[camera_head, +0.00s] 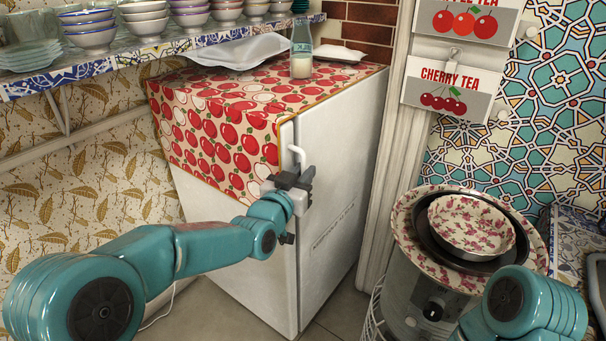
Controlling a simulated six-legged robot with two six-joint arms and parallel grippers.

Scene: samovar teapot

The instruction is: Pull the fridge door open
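The white fridge (336,200) stands in the middle of the view, and its door looks closed, with only a thin dark seam along the upright edge. A small pale handle (297,154) sticks out near the top of that edge. My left gripper (299,178) is at the handle, with its dark fingers at the handle's lower part and hiding it. I cannot tell whether the fingers are closed on it. My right arm shows at the lower right, but its gripper is not visible.
A red apple-print cloth (225,130) covers the fridge top, with a glass bottle (301,50) and a white tray (238,50) on it. A shelf of bowls (92,38) hangs at the upper left. A round cooker with a floral bowl (470,224) stands to the right.

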